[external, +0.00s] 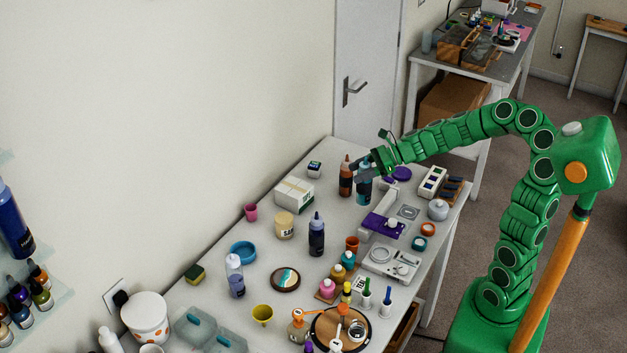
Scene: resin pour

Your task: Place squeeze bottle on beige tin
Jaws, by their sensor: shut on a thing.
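My gripper (361,168) is at the far part of the table, shut on a squeeze bottle. Two upright bottles stand close together at its jaws: a brown bottle with an orange-red top (346,180) and a bottle with blue contents (364,187). The beige tin (284,226) is a short round tin with a dark label. It stands left of and nearer than the gripper, apart from it, and nothing is on its top.
A dark blue bottle (316,236) stands right of the tin, and a white box (294,193) behind it. A pink cup (250,212) and blue ring (243,252) are to its left. A purple-and-white stand (383,224) is right. Many small items crowd the table's near end.

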